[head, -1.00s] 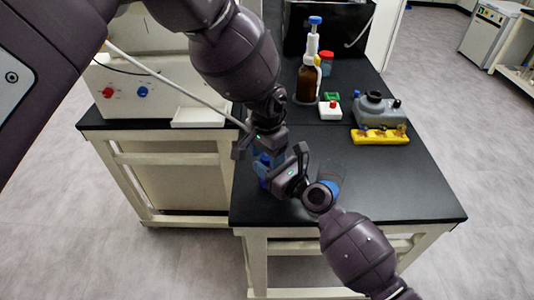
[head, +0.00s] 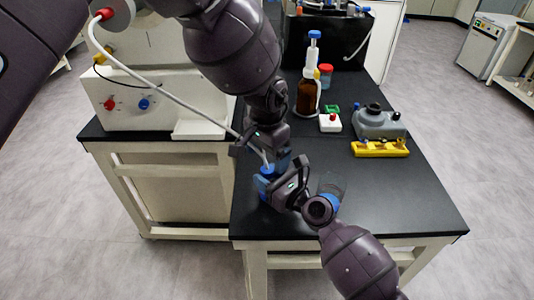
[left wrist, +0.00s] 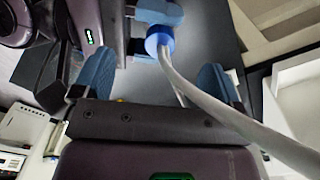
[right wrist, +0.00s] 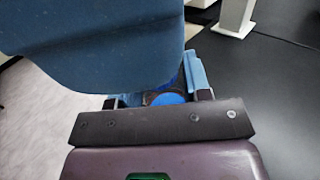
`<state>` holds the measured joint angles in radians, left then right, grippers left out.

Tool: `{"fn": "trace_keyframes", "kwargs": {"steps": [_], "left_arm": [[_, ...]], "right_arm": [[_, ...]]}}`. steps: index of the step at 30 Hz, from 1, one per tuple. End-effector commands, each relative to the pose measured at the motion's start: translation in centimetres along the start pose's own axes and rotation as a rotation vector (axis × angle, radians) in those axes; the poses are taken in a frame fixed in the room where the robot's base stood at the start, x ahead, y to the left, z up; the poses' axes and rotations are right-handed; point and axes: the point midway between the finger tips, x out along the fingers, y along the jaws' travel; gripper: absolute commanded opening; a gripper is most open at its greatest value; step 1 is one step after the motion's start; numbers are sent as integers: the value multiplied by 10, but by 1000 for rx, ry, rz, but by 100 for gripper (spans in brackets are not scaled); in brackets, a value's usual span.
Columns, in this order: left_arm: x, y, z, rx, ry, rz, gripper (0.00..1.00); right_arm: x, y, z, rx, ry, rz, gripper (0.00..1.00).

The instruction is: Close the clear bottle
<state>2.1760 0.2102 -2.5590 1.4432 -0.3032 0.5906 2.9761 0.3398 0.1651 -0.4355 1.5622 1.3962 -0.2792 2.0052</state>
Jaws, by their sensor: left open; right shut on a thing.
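A blue cap (head: 267,171) shows between my two grippers at the front left of the dark table; it also shows in the left wrist view (left wrist: 159,38). My left gripper (head: 265,158) is open just above it, with its blue-padded fingers (left wrist: 155,82) apart and nothing between their tips. My right gripper (head: 280,190) is shut from the side on a thing under the cap, apparently the clear bottle, whose body is hidden by the fingers. In the right wrist view a round blue part (right wrist: 168,98) shows between the fingers. Whether the cap sits fully on cannot be told.
A white hose (head: 180,85) crosses in front of my left gripper and ends near the cap. A clear vessel with blue at its base (head: 331,186) stands right beside my right wrist. A brown bottle (head: 308,95), a grey device (head: 380,124) and a yellow rack (head: 380,149) stand farther back. The right front table is clear.

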Motion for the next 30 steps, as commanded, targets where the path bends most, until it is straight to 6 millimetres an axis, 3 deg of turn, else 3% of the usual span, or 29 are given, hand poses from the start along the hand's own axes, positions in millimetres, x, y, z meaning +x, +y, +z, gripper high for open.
{"fn": "trace_keyframes", "kwargs": {"steps": [11, 24, 30], "left_arm": [[-11, -1, 0, -1, 2, -1, 91], [-90, 0, 0, 0, 3, -1, 91], [-113, 0, 0, 0, 0, 0, 91]], "right_arm": [[0, 0, -1, 0, 1, 0, 0], [0, 0, -1, 0, 2, 0, 0], [0, 0, -1, 0, 2, 0, 0]]}}
